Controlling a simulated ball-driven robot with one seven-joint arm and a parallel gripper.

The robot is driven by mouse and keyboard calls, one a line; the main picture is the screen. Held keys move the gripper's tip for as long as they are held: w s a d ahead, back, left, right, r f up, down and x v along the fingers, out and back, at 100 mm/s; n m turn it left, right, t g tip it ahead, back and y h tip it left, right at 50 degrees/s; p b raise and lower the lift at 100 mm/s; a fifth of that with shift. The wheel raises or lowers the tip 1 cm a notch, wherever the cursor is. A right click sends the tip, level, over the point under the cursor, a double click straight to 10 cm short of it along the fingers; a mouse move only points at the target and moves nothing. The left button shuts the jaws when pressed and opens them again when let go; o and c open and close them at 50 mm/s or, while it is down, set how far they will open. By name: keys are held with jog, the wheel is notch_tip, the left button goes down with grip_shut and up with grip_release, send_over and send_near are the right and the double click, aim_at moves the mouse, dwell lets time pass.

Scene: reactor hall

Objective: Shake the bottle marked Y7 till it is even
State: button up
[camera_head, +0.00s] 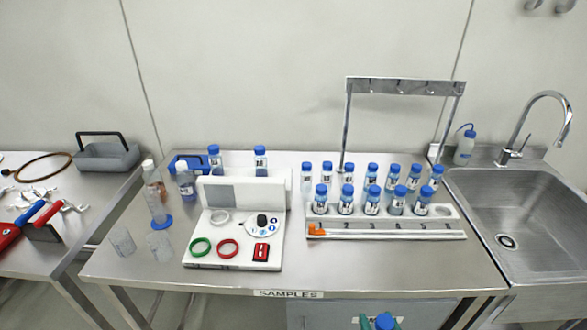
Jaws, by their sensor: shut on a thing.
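My gripper (375,322) shows only at the bottom edge, in front of the table, as teal fingertips. It is shut on a bottle with a blue cap (385,320). The bottle's body, label and contents are out of the picture, so I cannot read a mark or tell whether it is even. A white rack (300,222) on the table holds two rows of blue-capped bottles (346,200). Their labels are too small to read. The front row's right-end place (441,210) looks empty.
A white stand (205,257) with rings and a small dial stands left of the rack. Clear beakers (122,241) and a cylinder are at the left. A metal frame (405,86) rises behind the rack. A sink (520,205) is at the right. The table's front strip is clear.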

aim_at(388, 319)
jog(key=d+r+p, duration=0.1)
jog(key=p, duration=0.1)
jog(key=r+p, duration=0.1)
jog(key=p, duration=0.1)
jog(key=shift+d+r, duration=0.3)
jog(key=shift+d, duration=0.05)
jog(key=shift+f+b, duration=2.5)
jog(key=shift+b, duration=0.15)
notch_tip(388, 319, up, 5)
jog(key=p, duration=0.4)
notch_tip(388, 319, down, 5)
jog(key=b, duration=0.4)
jog(key=shift+r, duration=0.15)
